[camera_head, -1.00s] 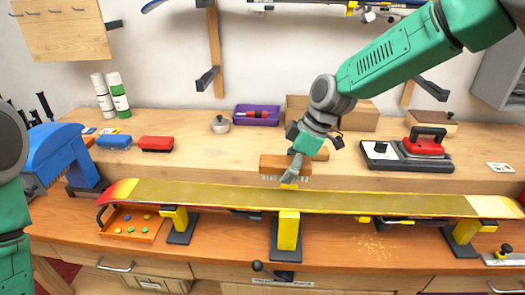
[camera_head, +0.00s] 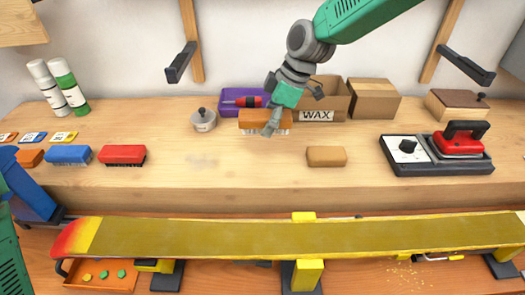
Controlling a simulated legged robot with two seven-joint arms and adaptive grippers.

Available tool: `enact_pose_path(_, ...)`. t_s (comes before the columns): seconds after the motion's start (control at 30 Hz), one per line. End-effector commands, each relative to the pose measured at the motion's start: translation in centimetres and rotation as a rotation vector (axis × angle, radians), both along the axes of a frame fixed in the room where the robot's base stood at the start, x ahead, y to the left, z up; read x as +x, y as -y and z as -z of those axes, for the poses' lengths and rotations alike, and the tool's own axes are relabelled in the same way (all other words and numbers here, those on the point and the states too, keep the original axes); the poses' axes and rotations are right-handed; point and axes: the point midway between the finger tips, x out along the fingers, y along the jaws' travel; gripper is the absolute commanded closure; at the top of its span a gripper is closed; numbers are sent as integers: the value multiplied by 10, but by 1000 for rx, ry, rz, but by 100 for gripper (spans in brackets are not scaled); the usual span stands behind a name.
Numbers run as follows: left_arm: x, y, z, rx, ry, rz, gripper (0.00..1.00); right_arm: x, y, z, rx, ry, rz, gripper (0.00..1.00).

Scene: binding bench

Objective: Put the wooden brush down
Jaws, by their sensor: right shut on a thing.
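The wooden brush (camera_head: 251,121) has an orange-brown block with pale bristles facing down. My right gripper (camera_head: 272,124) is shut on it from above and covers part of its right half. The brush is at the back part of the upper bench (camera_head: 220,178), in front of the purple tray (camera_head: 229,101); I cannot tell whether its bristles touch the wood. My left gripper is out of view; only a green part of that arm shows at the lower left edge.
A small tan block (camera_head: 326,156) lies right of the brush. A WAX box (camera_head: 317,115) stands close behind it, and a lidded pot (camera_head: 203,120) to its left. A red brush (camera_head: 122,155) and an iron (camera_head: 461,140) are farther off. The ski (camera_head: 300,237) spans the front.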

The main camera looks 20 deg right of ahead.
Motion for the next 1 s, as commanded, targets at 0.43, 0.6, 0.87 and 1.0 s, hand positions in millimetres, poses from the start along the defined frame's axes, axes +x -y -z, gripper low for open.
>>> enact_pose_path(0.43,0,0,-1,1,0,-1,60,2,-1,6,-1,-4,0,100)
enact_pose_path(0.6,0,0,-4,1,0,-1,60,2,1,35,2,-7,0,100)
enact_pose_path(0.87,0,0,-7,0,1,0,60,2,-1,64,-1,-5,-1,100)
enact_pose_path(1.0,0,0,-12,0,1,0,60,2,-3,86,-3,-5,-2,100)
